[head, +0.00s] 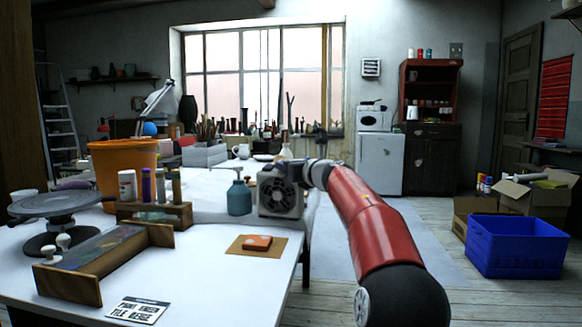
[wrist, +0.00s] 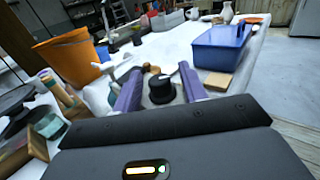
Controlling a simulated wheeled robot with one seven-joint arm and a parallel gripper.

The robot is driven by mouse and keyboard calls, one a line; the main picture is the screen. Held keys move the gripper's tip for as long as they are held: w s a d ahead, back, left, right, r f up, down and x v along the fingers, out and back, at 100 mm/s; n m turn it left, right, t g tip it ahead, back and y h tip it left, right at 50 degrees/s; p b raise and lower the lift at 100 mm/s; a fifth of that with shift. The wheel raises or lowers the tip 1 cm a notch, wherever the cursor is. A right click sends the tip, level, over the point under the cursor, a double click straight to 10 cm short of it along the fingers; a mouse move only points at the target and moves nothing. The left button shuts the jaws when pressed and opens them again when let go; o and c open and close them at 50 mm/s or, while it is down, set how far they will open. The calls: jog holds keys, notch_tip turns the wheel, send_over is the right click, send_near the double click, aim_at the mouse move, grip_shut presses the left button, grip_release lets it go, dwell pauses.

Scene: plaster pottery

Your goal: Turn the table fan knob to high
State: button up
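In the wrist view, the two purple fingers of my gripper (wrist: 160,84) are spread apart. A black, round, knob-like piece (wrist: 162,92) shows between them, with a gap on each side. I cannot tell whether it is the fan's knob or how far it is beyond the fingertips. In the head view, a grey housing with a round grille (head: 280,194) shows at the table's right side, where my red arm ends. It looks like a small fan, but I cannot tell it surely from my own wrist. The fingers are hidden in the head view, and no knob setting is readable.
An orange bucket (head: 122,172) stands on the white table at left, behind a wooden bottle rack (head: 155,216). A teal bottle (head: 239,198) stands left of the grille. A blue box (wrist: 222,46) is right of the fingers. A brown board (head: 235,244) lies near the table's right edge.

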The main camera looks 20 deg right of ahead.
jog(key=s+b, duration=0.2)
jog(key=s, duration=0.5)
jog(key=shift+s+d+b, duration=0.3)
jog(key=shift+s+d, duration=0.1)
jog(key=shift+d, duration=0.05)
